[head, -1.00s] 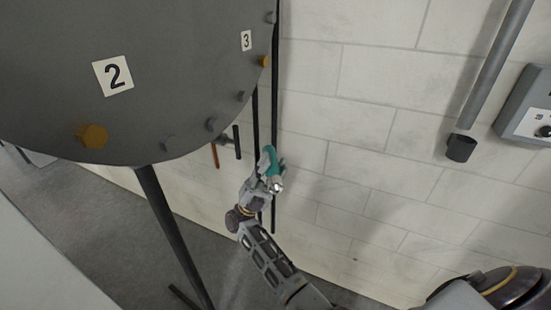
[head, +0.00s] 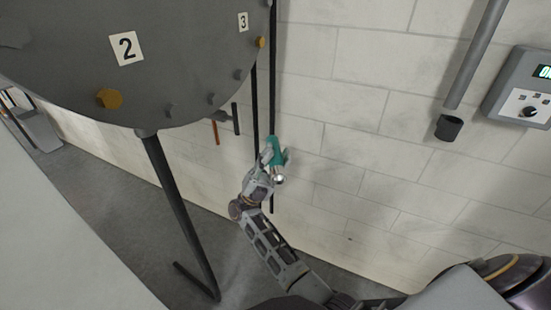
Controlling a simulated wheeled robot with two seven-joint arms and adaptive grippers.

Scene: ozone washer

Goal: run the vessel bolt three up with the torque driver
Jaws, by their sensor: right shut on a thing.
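The grey round vessel (head: 185,65) fills the upper left of the head view. A yellow bolt (head: 260,42) sits at its rim beside the label 3 (head: 243,22). Another yellow bolt (head: 109,98) sits below the label 2 (head: 126,48). Several grey bolts lie along the rim between them. My right gripper (head: 273,163) is shut on the teal torque driver (head: 276,150), below the vessel's rim and well apart from the bolt at label 3. The gripper partly hides the driver. My left gripper is not in view.
Dark support legs (head: 178,215) run from the vessel to the floor. A hammer-like tool (head: 235,117) and an orange-handled tool (head: 216,132) hang near the rim. A grey pipe (head: 476,55) and a control box (head: 520,95) are on the right. The wall between is clear.

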